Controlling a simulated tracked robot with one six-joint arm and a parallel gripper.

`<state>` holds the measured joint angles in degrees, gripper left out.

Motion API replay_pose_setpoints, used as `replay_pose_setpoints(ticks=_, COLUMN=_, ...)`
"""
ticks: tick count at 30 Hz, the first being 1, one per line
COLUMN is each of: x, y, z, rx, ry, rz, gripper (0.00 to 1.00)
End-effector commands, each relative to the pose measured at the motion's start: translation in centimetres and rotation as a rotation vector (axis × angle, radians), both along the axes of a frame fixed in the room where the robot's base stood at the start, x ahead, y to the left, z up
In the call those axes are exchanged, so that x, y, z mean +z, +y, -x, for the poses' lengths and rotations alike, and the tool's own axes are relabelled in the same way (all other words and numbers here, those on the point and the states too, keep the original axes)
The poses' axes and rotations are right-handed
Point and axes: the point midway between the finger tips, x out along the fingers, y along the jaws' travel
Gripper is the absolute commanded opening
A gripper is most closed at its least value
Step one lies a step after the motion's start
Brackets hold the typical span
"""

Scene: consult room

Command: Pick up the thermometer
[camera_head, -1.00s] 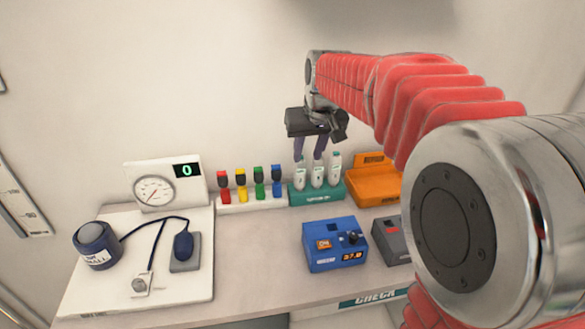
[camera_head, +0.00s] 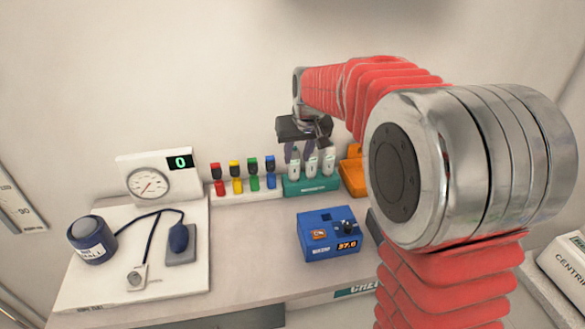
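Several white thermometer-like devices stand upright in a teal holder (camera_head: 313,188) at the back of the counter: a left one (camera_head: 295,166), a middle one (camera_head: 311,166) and a right one (camera_head: 328,163). My gripper (camera_head: 299,152) points down at their tops, with its dark fingers apart, one on each side of the left device's top as seen here. It looks open and empty. I cannot tell whether a finger touches a device, and the gripper hides part of the tops.
A blood-pressure set with a dial gauge (camera_head: 150,184) fills the left. My arm hides the counter's right part.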

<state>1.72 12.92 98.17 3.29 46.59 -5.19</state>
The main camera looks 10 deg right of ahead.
Motion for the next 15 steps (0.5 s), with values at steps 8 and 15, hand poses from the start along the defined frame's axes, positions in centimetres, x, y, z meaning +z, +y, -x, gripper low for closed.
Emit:
replay_pose_setpoints(ticks=8, x=-2.2, y=0.1, z=-0.9, rx=0.0, ry=0.0, rz=0.0, gripper=0.32)
replay_pose_setpoints(ticks=15, x=-2.2, y=0.1, z=-0.9, rx=0.0, ry=-0.001, rz=0.0, gripper=0.32)
